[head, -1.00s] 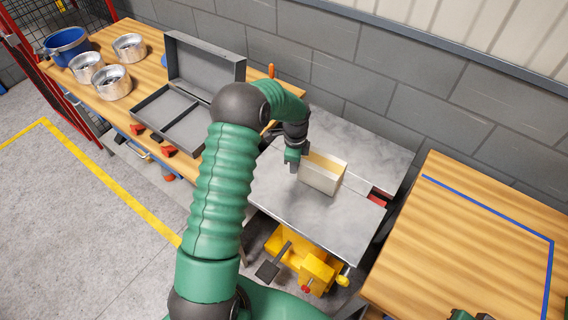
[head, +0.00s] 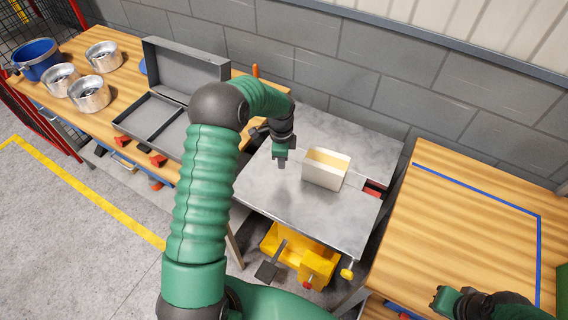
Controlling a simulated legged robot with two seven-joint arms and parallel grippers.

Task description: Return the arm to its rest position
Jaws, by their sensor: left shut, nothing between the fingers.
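My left arm comes in from the lower left and reaches over the grey metal machine table (head: 290,205). My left gripper (head: 281,163) points down above that table, shut and empty. It is to the left of a pale block-like piece (head: 325,170) on the table, with a visible gap between them. My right gripper (head: 437,300) shows at the bottom right, over the front of the right wooden table; its fingers are too small and partly cut off to read.
An open grey case (head: 165,115), several metal cylinders (head: 103,56) and a blue bucket (head: 36,58) stand on the left wooden bench. The right wooden table (head: 470,215) has a blue line and is mostly clear. A yellow machine base (head: 300,262) is below the metal table.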

